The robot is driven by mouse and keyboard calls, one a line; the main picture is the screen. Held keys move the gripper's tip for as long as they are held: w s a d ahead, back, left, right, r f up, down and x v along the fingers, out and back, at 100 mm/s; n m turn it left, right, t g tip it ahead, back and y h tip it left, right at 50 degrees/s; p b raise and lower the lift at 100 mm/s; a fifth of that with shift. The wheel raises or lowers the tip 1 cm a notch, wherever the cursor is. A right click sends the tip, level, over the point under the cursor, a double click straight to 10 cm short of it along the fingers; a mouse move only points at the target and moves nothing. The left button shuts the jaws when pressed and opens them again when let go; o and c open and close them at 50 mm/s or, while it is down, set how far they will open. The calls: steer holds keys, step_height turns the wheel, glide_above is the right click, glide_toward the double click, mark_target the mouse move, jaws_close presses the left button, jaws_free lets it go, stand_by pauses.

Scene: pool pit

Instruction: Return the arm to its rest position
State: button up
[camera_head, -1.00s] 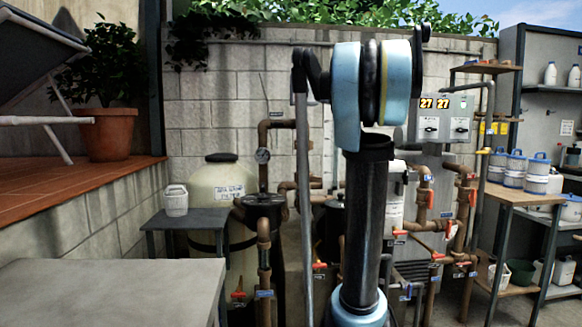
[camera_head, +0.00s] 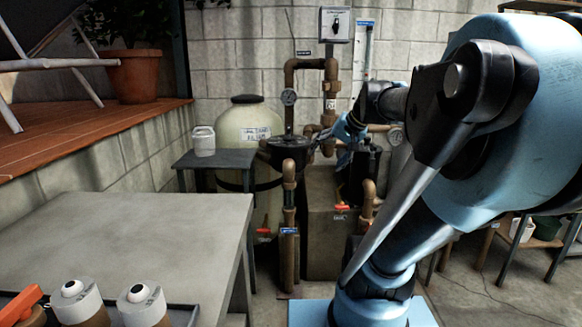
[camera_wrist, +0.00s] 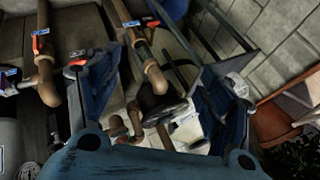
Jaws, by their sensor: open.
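My arm fills the right side of the head view, its large blue joint close to the camera and its dark links bent over. It reaches forward, and my gripper (camera_head: 326,154) is at the far end, close to the dark-lidded pots and brown pipes. In the wrist view my gripper (camera_wrist: 155,98) is open, its two blue fingers wide apart. Nothing is held between them; pipes and a dark round part show beyond the gap. The exact distance from the fingertips to the pipework cannot be told.
Brown pipes (camera_head: 290,230) with red-handled valves and a cream tank (camera_head: 240,125) stand ahead. A white jug (camera_head: 204,141) is on a small dark table (camera_head: 228,159). Open floor shows at right.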

steer(key=s+d+f+n+g+h, duration=0.1)
steer(key=s+d+f+h, duration=0.1)
steer(key=s+f, duration=0.6)
steer(key=s+d+f+n+g+h, duration=0.1)
steer(key=s+d+f+g+h, duration=0.1)
steer(key=s+d+f, duration=0.3)
steer(key=s+f+h, duration=0.1)
steer(key=s+f, duration=0.2)
steer(key=f, duration=0.4)
steer(key=shift+s+d+n, duration=0.15)
steer(key=shift+d+n, duration=0.05)
steer(key=shift+n, duration=0.2)
